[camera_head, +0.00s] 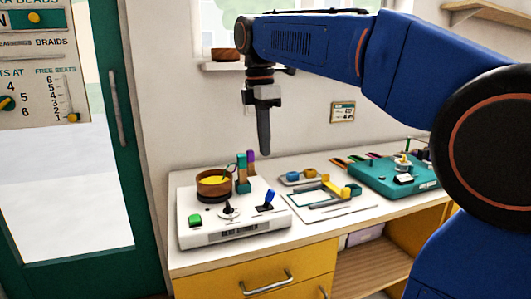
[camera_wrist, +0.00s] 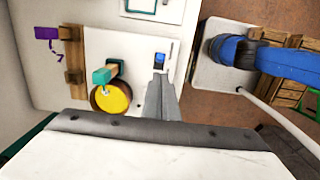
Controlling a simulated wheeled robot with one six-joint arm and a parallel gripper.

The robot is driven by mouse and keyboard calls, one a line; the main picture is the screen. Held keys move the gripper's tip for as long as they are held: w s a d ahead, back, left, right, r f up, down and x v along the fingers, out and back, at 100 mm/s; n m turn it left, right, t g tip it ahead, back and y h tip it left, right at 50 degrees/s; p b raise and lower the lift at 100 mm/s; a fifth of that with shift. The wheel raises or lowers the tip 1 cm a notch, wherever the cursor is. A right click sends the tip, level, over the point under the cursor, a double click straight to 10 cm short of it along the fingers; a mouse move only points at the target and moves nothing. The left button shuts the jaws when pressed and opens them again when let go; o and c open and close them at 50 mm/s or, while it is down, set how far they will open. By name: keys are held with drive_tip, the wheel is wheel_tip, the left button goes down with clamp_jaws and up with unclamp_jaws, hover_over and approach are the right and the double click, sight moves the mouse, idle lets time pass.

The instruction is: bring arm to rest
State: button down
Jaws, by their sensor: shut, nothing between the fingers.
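My gripper (camera_head: 264,148) hangs pointing down above the counter, shut and empty, in the head view. It is clear of the white machine (camera_head: 235,238) below it. In the wrist view the closed fingers (camera_wrist: 160,88) point toward the machine's top, near its blue lever (camera_wrist: 159,60). My blue arm reaches in from the right side of the head view, raised and bent at the elbow.
The white machine carries a wooden bowl (camera_head: 213,190) with yellow contents, a green button (camera_head: 195,221) and upright teal and purple pieces. A white tray (camera_head: 330,211) and a teal board (camera_head: 385,186) lie to its right. A windowsill (camera_head: 222,66) is behind.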

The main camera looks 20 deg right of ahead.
idle(0.5)
drive_tip(key=s+d+f+m+t, duration=0.2)
drive_tip(key=s+f+m, duration=0.7)
drive_tip(key=f, duration=0.5)
drive_tip(key=s+d+f+m+t, duration=0.2)
drive_tip(key=s+d+f+m, duration=0.1)
drive_tip(key=s+f+m, duration=0.6)
drive_tip(key=s+f, duration=0.4)
drive_tip(key=f, duration=0.1)
drive_tip(key=shift+s+d+t+y, duration=0.3)
drive_tip(key=shift+s+t+y, duration=0.1)
